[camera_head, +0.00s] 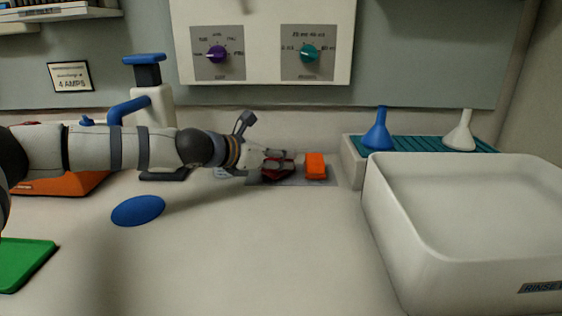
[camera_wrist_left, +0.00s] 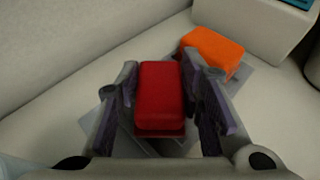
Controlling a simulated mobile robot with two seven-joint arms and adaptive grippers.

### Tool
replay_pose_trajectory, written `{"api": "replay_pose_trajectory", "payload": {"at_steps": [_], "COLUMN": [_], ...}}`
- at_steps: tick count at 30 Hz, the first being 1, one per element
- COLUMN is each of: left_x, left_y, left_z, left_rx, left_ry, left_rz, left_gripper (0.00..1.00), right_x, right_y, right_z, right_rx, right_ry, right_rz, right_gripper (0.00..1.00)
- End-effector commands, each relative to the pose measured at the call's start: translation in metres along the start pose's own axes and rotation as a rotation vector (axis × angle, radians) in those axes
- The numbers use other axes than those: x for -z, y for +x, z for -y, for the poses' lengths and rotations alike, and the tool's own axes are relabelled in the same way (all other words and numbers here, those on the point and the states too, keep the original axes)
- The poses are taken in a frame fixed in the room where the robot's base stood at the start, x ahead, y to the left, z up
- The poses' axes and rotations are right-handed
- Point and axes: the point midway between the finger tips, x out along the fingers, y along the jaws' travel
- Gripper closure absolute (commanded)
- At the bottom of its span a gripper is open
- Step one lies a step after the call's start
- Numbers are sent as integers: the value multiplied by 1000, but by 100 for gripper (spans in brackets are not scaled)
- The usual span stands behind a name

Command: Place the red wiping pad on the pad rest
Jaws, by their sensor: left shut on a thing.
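The red wiping pad (camera_head: 279,172) is between the fingers of my left gripper (camera_head: 284,165), near the back wall. In the left wrist view the red pad (camera_wrist_left: 160,95) lies between the two fingers of the gripper (camera_wrist_left: 160,78), which is shut on it. Beneath it is a flat grey plate (camera_head: 328,183), which looks like the pad rest; it also shows in the left wrist view (camera_wrist_left: 258,84). The pad is over this plate; I cannot tell whether they touch. My right gripper is not in view.
An orange block (camera_head: 316,166) stands on the plate, right of the red pad. A white basin (camera_head: 405,215) and a teal rack (camera_head: 430,144) with blue (camera_head: 378,133) and white (camera_head: 459,134) funnels are right. A blue disc (camera_head: 138,210) lies left; the front middle counter is clear.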

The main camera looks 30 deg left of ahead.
Motion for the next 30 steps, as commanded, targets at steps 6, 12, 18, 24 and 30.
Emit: {"api": "replay_pose_trajectory", "payload": {"at_steps": [6,12,18,24,30], "left_x": [0,1,0,-10,-22], "left_y": [-1,0,-1,-19,-82], "left_z": [0,0,0,-1,0], "left_rx": [-2,-2,-2,-5,-6], "left_ry": [-1,-1,0,0,1], "left_rz": [-2,-1,-1,9,28], "left_gripper": [98,46,46,46,46], "right_x": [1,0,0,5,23], "right_y": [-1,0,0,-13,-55], "right_z": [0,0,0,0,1], "right_rx": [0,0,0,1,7], "right_ry": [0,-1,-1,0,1], "right_rz": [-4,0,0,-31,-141], "right_gripper": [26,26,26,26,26]}}
